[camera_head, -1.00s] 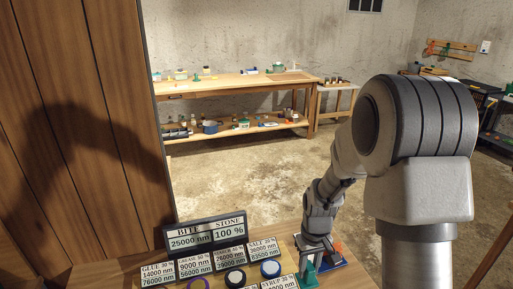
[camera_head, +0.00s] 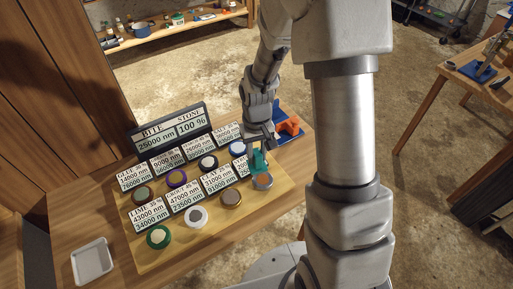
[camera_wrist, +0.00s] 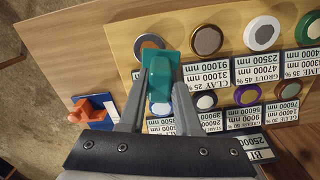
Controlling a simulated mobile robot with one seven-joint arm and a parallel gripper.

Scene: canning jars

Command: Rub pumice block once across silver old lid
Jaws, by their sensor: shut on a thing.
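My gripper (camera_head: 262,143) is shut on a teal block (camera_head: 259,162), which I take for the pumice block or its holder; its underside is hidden. In the wrist view my gripper (camera_wrist: 160,72) has a finger on each side of the teal block (camera_wrist: 160,62). The silver lid (camera_head: 263,182), round and grey, lies on the board at the near-right end of its row, just in front of the block. In the wrist view the silver lid (camera_wrist: 148,41) shows a grey rim and a rusty brown middle, partly covered by the block. I cannot tell whether they touch.
Other lids lie on the wooden board (camera_head: 180,252) in two rows with number labels, including a brown one (camera_head: 231,198) beside the silver lid. A display sign (camera_head: 168,130) stands behind. An orange piece (camera_head: 289,126) sits on a blue base at right. A white tray (camera_head: 92,262) is at left.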

